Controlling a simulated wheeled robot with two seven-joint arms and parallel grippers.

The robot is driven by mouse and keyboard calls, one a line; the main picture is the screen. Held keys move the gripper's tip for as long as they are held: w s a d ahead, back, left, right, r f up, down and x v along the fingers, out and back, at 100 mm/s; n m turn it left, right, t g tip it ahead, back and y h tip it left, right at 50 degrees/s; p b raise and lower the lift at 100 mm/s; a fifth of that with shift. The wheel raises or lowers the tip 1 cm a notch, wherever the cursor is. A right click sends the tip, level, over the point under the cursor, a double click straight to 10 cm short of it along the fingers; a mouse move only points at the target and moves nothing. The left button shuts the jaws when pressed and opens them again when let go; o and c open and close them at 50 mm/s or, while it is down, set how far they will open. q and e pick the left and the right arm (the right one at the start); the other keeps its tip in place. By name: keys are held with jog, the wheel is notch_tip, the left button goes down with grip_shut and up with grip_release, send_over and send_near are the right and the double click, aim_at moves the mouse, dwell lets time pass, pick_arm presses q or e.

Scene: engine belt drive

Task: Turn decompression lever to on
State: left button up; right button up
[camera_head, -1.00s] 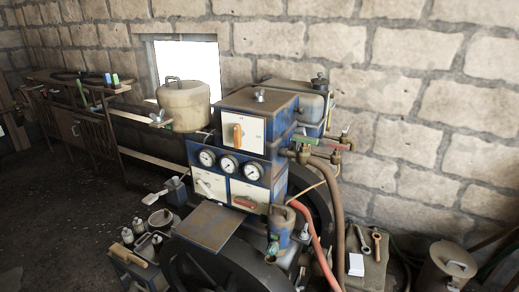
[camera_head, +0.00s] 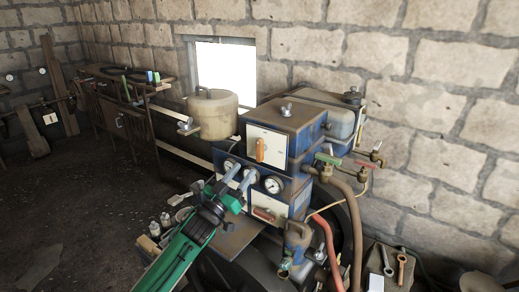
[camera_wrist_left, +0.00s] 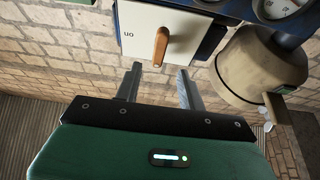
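An orange lever (camera_head: 260,149) stands roughly upright on a white panel (camera_head: 278,148) in the upper part of the blue engine housing. I cannot read a decompression label. In the left wrist view the lever (camera_wrist_left: 161,46) appears upside down on its panel (camera_wrist_left: 178,22), with "on" lettered to one side. My left gripper (camera_head: 243,170) is open and empty, in front of the gauges, below and left of the lever in the head view. In the left wrist view its fingertips (camera_wrist_left: 160,70) straddle the lever's line, apart from it. My right gripper is out of view.
A beige tank (camera_head: 212,117) stands left of the panel. Gauges (camera_head: 273,185) and a red lever (camera_head: 264,214) sit below it. Brass valves (camera_head: 326,172) and a red hose (camera_head: 327,238) are on the right. A stone wall is behind.

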aim_at(258, 153)
pick_arm(q)
jog(key=p+x, duration=0.2)
jog(key=x, duration=0.6)
jog(key=shift+w+d+r, duration=0.1)
jog(key=shift+w+d+p, duration=0.3)
jog(key=shift+w, duration=0.05)
grip_shut()
